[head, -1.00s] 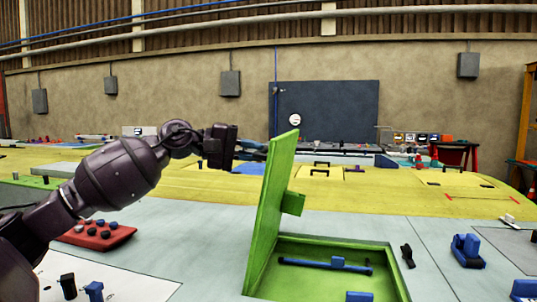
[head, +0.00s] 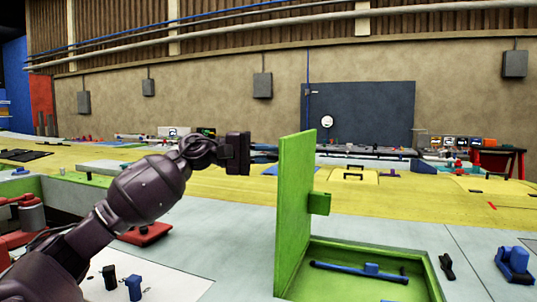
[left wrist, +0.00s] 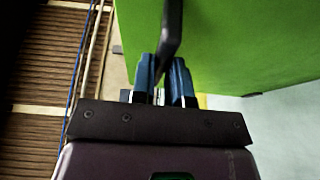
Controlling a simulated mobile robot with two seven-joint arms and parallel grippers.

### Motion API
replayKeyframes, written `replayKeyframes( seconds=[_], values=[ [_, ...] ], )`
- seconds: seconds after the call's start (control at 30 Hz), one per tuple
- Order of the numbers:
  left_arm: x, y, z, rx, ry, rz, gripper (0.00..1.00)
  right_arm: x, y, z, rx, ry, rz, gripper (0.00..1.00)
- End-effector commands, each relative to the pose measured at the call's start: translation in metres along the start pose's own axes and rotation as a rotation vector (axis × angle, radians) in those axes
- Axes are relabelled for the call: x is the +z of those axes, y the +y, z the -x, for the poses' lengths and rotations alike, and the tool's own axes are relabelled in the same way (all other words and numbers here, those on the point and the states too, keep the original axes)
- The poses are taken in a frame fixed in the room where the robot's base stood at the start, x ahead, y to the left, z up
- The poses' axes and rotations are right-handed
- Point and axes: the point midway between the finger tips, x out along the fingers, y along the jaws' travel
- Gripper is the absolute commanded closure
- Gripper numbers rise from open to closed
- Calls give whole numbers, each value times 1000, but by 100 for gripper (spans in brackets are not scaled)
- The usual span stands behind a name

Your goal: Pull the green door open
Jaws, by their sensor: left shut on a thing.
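The green door (head: 294,205) stands steeply raised at the left side of a green-framed box opening (head: 365,252) in the grey panel. It also fills the upper right of the left wrist view (left wrist: 245,45). A green block (head: 320,203) sticks out from its right face. My left gripper (head: 266,154) is at the door's left side, near its top. In the left wrist view, its blue fingers (left wrist: 163,85) are shut on a dark handle (left wrist: 172,28) in front of the door. The handle is hidden in the head view. My right gripper is not in view.
A blue bar (head: 358,273) lies inside the opening. A black clip (head: 447,267) and a blue part (head: 514,264) sit to its right. A red tray (head: 146,234) lies partly behind my left arm. The air left of the door is mostly clear.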

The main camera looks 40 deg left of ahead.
Motion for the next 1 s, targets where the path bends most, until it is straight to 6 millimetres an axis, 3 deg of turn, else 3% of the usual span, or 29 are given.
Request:
replayKeyframes(
  seconds=[0.1, 0.13, 0.27, 0.67, 1.0],
  values=[
    [-1, 0, 0, 0, 2, 0, 100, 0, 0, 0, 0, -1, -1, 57],
    [0, 0, 0, 0, 2, 0, 81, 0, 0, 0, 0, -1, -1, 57],
    [0, 0, 0, -1, 1, 0, 61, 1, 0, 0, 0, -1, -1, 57],
    [0, 0, 5, -1, 0, 1, 60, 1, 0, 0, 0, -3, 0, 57],
    [-1, -1, 52, 0, 3, 2, 60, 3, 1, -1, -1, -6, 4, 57]
  ],
)
